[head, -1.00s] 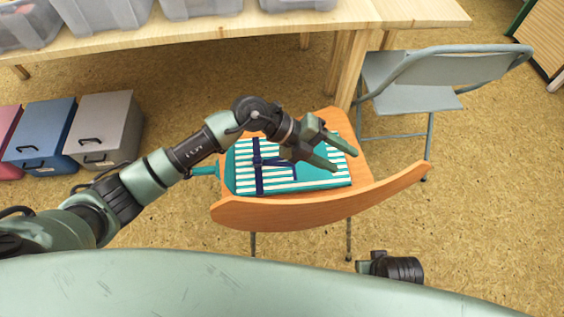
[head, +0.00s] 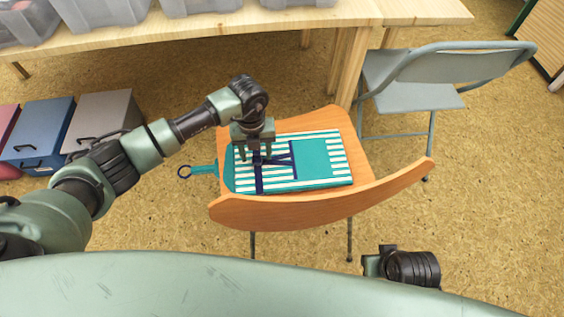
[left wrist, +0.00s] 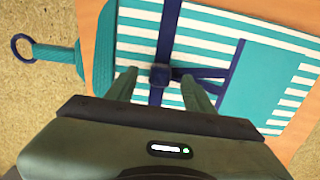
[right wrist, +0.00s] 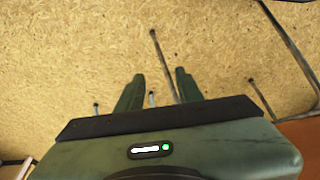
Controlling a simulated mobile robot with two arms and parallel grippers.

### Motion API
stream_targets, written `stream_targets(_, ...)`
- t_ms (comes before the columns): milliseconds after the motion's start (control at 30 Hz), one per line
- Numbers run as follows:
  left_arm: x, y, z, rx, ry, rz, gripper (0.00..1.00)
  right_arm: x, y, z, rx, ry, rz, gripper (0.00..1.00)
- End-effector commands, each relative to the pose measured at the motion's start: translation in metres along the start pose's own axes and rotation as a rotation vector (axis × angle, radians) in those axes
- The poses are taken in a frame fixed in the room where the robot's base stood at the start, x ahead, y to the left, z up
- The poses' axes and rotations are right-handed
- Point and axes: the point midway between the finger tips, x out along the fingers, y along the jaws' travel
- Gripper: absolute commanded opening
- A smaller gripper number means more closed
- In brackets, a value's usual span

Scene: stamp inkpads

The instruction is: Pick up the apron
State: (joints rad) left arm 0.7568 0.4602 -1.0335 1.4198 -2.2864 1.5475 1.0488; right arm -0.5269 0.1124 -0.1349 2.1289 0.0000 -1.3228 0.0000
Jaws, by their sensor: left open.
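The apron (head: 316,158) lies folded on the seat of a wooden chair (head: 300,208). It is teal with white stripes, navy ties and a plain teal patch; in the left wrist view the apron (left wrist: 262,85) fills most of the upper part. A teal strap with a navy ring (head: 184,171) sticks out past its left side. My left gripper (head: 256,157) points down over the apron's left part, open. In the left wrist view its fingers (left wrist: 160,88) are on either side of the navy knot; I cannot tell whether they touch it. My right gripper (right wrist: 158,86) is open and empty, above the floor.
The chair's curved backrest is on the near side. A grey folding chair (head: 410,85) stands to the right. A wooden table (head: 230,30) with grey bins (head: 110,8) is behind. Boxes with handles (head: 40,140) stand on the floor at left.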

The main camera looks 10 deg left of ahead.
Motion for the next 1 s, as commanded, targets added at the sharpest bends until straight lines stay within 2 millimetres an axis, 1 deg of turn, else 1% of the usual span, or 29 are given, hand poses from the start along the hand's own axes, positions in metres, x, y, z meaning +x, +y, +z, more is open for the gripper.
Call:
stream_targets(33,0.0067,-0.0002,-0.0005,0.0,0.001,0.0,0.53,-0.003,0.0003,-0.0006,0.0,0.003,0.001,0.36)
stream_targets(100,0.0102,-0.0003,-0.0005,0.001,0.0,-0.001,0.53,-0.0069,0.0005,-0.0016,0.001,0.005,0.001,0.36)
stream_targets(333,0.0106,-0.0002,-0.0004,0.001,0.0,-0.001,0.53,-0.0084,0.0005,-0.0015,0.001,0.003,0.001,0.36)
stream_targets(367,0.0106,-0.0002,-0.0003,0.001,0.0,-0.001,0.47,-0.0084,0.0005,-0.0015,0.001,0.003,0.001,0.36)
stream_targets(400,0.0105,-0.0002,-0.0003,0.001,0.0,-0.001,0.36,-0.0084,0.0005,-0.0016,0.001,0.003,0.001,0.36)
stream_targets(467,0.0104,-0.0002,-0.0003,0.001,0.0,-0.001,0.19,-0.0083,0.0005,-0.0016,0.001,0.003,0.001,0.36)
stream_targets(500,0.0104,-0.0002,-0.0003,0.001,0.0,-0.002,0.08,-0.0083,0.0005,-0.0016,0.001,0.003,0.001,0.36)
stream_targets(533,0.0104,-0.0002,-0.0003,0.001,0.0,-0.002,0.0,-0.0083,0.0005,-0.0016,0.001,0.003,0.001,0.36)
stream_targets(1000,0.01,-0.0002,-0.0001,0.001,0.0,-0.002,0.0,-0.0082,0.0007,-0.0019,0.001,0.004,0.001,0.36)
